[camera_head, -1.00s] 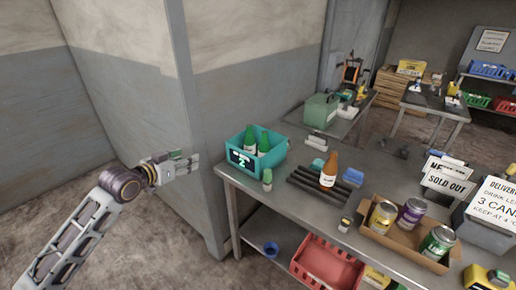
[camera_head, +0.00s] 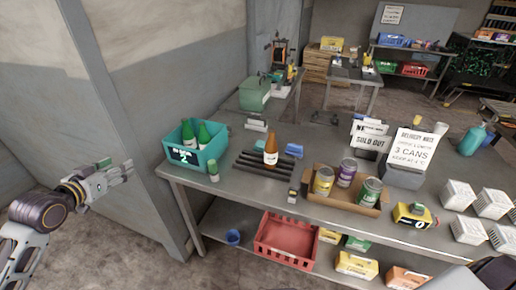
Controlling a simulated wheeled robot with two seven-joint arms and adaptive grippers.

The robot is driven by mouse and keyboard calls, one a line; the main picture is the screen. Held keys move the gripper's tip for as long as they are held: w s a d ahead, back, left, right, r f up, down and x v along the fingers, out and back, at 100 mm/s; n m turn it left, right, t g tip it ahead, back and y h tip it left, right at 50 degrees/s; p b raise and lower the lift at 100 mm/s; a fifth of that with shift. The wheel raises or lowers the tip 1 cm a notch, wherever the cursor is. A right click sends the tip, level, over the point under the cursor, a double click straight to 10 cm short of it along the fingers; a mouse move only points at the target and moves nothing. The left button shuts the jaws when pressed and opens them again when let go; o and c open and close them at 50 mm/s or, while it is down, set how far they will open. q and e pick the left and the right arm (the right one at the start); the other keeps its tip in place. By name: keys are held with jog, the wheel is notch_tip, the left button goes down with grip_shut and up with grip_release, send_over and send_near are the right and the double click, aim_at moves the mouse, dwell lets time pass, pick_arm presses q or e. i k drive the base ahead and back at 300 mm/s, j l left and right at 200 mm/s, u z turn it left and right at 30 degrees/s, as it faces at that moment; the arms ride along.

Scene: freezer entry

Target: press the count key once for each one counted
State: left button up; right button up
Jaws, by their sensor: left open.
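A yellow counter device (camera_head: 413,215) with a dark face stands on the metal table (camera_head: 240,195) at the right; its display seems to read 0. Its key is too small to make out. Left of it, an open cardboard tray (camera_head: 325,199) holds three cans: yellow (camera_head: 323,181), purple (camera_head: 346,172) and green (camera_head: 370,191). A delivery note (camera_head: 412,150) behind reads 3 cans, keep at 4 °C. My left gripper (camera_head: 130,171) is open and empty, left of the table and well apart from the counter.
A teal crate (camera_head: 212,152) marked 2 holds green bottles. A brown bottle (camera_head: 271,151) stands by a black rack (camera_head: 255,168). Sold-out signs (camera_head: 370,140) and several white baskets (camera_head: 460,194) are at right. A red crate (camera_head: 287,240) sits below.

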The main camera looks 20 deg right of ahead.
aim_at(418, 205)
jog(key=z, duration=2.25)
